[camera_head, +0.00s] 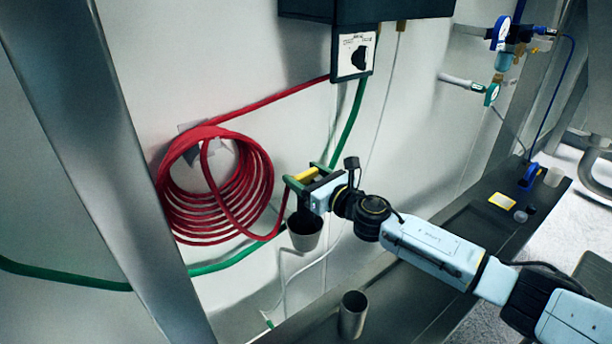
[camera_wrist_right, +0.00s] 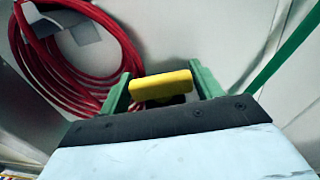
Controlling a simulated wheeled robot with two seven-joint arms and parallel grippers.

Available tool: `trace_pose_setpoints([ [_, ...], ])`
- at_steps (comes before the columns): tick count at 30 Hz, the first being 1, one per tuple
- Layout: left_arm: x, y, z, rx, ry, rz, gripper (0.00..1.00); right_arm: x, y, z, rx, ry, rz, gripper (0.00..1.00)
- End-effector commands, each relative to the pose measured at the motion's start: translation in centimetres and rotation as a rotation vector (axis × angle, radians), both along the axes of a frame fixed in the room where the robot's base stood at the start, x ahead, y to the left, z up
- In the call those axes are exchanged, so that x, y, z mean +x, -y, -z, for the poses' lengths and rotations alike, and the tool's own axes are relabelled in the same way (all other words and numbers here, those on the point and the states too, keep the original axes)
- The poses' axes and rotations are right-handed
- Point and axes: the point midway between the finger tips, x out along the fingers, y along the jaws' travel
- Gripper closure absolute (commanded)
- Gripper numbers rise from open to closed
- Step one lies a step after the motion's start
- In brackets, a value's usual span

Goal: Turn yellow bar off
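The yellow bar (camera_head: 302,174) is a short handle near the wall, just above a grey cup-shaped part (camera_head: 305,232). My right gripper (camera_head: 304,178) reaches it from the right, with its green fingers spread wide. In the right wrist view the yellow bar (camera_wrist_right: 161,86) lies crosswise between the two fingers of my right gripper (camera_wrist_right: 160,84), spanning most of the gap. I cannot tell whether the fingertips touch its ends. A dark part under the bar is mostly hidden. My left gripper is not in view.
A coiled red hose (camera_head: 215,190) hangs on the wall left of the gripper. A green hose (camera_head: 350,125) runs behind it from a dark box (camera_head: 352,55) with a knob. A metal cup (camera_head: 352,315) stands on the dark bench (camera_head: 400,300) below.

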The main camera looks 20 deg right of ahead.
Motion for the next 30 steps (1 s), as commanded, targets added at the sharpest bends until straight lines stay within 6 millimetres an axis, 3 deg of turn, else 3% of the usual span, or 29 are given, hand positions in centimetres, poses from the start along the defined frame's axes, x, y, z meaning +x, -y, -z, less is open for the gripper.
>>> trace_pose_setpoints([
  [4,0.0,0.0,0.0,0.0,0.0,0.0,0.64,0.0,0.0,0.0,0.0,0.0,0.0,0.16],
  [17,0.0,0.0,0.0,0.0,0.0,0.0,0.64,-1.0,0.5,0.1,-0.001,0.0,0.0,0.16],
  [30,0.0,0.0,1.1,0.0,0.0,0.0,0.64,-8.8,4.2,0.3,-0.004,-0.001,0.001,0.16],
])
